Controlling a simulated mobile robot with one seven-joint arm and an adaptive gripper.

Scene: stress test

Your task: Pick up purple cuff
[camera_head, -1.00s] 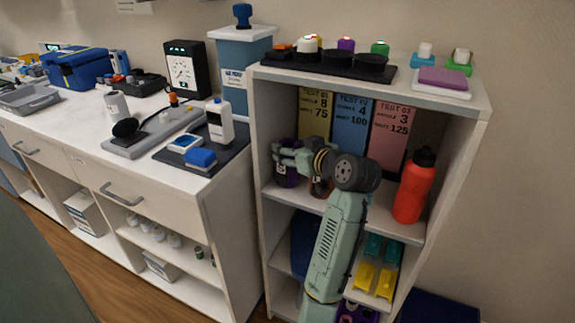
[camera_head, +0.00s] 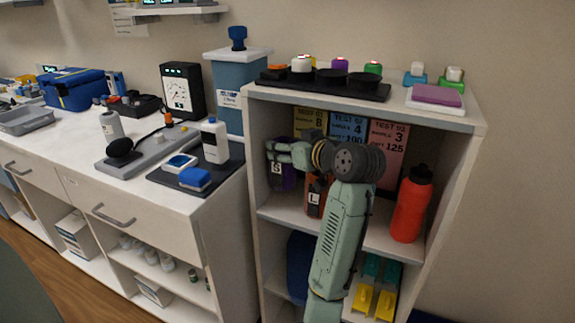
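The purple cuff (camera_head: 284,181), with a white "S" label, is in the upper compartment of the white shelf unit, at its left side. My gripper (camera_head: 275,153) reaches in from the right and covers the cuff's upper part. It appears shut on the cuff, though the contact of the fingers is partly hidden. The cuff's lower end seems to be a little above the shelf board (camera_head: 272,206). An orange-brown cuff (camera_head: 315,197) with an "L" label stands to the right, partly behind my arm.
A red bottle (camera_head: 411,207) stands at the right of the same compartment. Coloured test cards (camera_head: 386,150) line its back. The shelf's top board (camera_head: 270,92) is close above my gripper, and its left wall is close beside the cuff.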

